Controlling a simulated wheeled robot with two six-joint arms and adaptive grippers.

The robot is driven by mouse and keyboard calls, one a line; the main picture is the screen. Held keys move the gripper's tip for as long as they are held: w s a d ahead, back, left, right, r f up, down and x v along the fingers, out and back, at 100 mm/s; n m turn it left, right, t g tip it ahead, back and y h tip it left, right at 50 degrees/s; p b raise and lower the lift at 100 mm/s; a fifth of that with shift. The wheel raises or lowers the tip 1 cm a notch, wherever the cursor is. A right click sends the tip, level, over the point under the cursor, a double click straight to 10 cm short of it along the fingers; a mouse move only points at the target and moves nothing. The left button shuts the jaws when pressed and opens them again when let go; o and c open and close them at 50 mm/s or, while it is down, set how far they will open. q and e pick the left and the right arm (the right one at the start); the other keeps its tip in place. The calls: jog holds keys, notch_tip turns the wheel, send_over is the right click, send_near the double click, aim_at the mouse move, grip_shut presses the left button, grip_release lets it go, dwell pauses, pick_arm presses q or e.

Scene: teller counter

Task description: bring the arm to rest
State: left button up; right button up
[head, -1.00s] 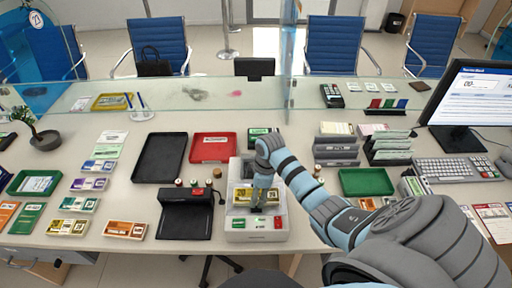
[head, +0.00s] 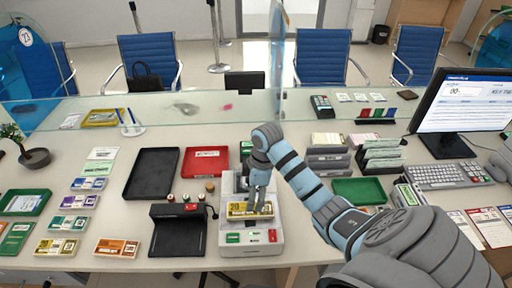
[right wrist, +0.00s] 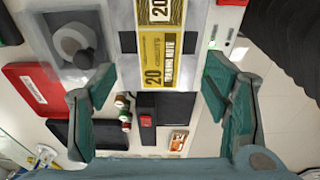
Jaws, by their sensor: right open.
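My right gripper (head: 260,208) is over the light grey counting machine (head: 250,247). A yellow bundle of 20 notes (head: 236,211) lies on the machine, partly behind the fingers. In the right wrist view the gripper (right wrist: 162,108) is open, with its two green fingers wide apart and nothing between the tips. The yellow notes (right wrist: 161,62) show beyond the fingers, apart from both. My left gripper is not in view.
A black tray (head: 152,174), a red tray (head: 206,162) and a black device (head: 177,236) stand left of the machine. A green tray (head: 359,190) and grey holders (head: 328,152) are at the right. A glass screen (head: 180,108) crosses behind.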

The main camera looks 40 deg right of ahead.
jog(key=r, duration=0.4)
jog(key=shift+s+d+r, duration=0.2)
jog(key=shift+d+r, duration=0.05)
jog(key=shift+r, duration=0.1)
